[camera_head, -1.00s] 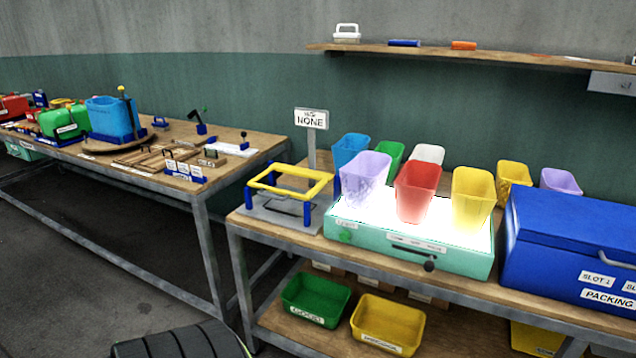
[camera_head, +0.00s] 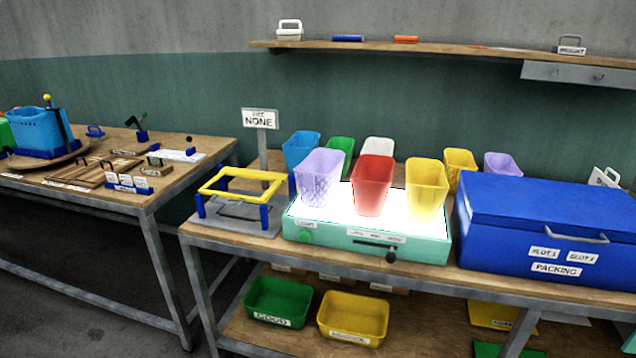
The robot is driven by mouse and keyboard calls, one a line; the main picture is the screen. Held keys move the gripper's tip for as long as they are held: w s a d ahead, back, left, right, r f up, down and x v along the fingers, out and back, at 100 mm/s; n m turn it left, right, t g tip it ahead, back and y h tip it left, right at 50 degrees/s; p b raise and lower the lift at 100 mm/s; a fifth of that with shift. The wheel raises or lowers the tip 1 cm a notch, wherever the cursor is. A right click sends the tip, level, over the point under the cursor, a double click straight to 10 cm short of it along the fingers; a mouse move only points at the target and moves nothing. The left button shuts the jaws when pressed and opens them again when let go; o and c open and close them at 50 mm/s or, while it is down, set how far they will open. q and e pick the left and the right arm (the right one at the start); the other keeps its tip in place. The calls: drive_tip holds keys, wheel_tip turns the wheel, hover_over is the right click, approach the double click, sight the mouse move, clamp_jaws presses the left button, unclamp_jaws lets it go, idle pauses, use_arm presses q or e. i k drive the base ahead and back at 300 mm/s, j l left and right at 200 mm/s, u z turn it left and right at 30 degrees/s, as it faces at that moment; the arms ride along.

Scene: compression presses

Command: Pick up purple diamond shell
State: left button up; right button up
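A light purple cup-shaped shell with a diamond pattern (camera_head: 318,178) stands upright on the glowing top of the mint-green light box (camera_head: 420,249), at its left end. A second light purple shell (camera_head: 501,167) stands behind, near the blue box; its lower part is hidden and I cannot tell its pattern. A red shell (camera_head: 373,184) and a yellow shell (camera_head: 427,188) stand on the light box to the right of the diamond-patterned one. Neither of my grippers is in view.
Blue (camera_head: 301,149), green (camera_head: 341,150), white (camera_head: 378,150) and yellow (camera_head: 459,163) shells stand behind the light box. A yellow-topped frame (camera_head: 241,183) is to its left, a blue packing box (camera_head: 545,232) to its right. Green (camera_head: 278,302) and yellow (camera_head: 352,318) bins sit below.

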sight(317, 177)
drive_tip(key=i+l+z, duration=0.1)
drive_tip(key=i, duration=0.35)
drive_tip(key=i+l, duration=0.25)
drive_tip(key=i, duration=0.15)
drive_tip(key=z, duration=0.05)
